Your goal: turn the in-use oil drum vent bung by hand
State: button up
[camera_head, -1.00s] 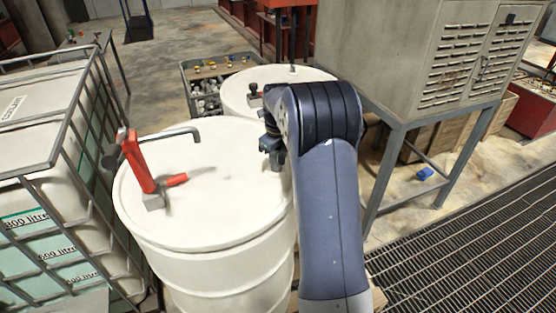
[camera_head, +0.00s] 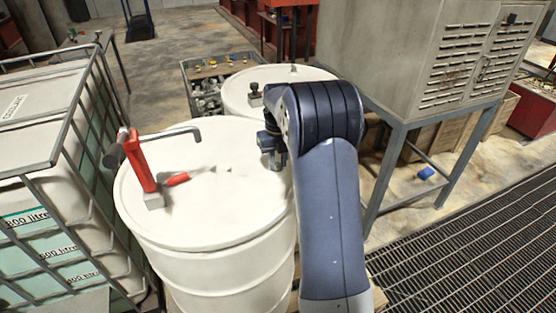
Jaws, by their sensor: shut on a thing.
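The in-use oil drum (camera_head: 225,205) is a white drum at the centre left, with a red hand pump (camera_head: 141,163) standing on its lid. The pump has a grey curved spout and a red handle. My gripper (camera_head: 277,163) points down at the right side of the lid, low against it. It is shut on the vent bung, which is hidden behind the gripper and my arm. The fingertips are small and dark, so the grip itself is hard to make out.
A second white drum (camera_head: 238,98) with a dark fitting stands just behind. A caged white tank (camera_head: 40,130) is close on the left. A grey louvred cabinet (camera_head: 395,55) on a metal stand is at the right. A crate of parts (camera_head: 208,70) lies behind.

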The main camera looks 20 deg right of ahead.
aim_at(278, 165)
jog(key=shift+w+r, duration=0.15)
jog(key=shift+r, duration=0.1)
jog(key=o, duration=1)
jog(key=shift+f, duration=0.15)
notch_tip(278, 165, up, 11)
jog(key=shift+f+b, duration=0.1)
jog(key=shift+b, duration=0.8)
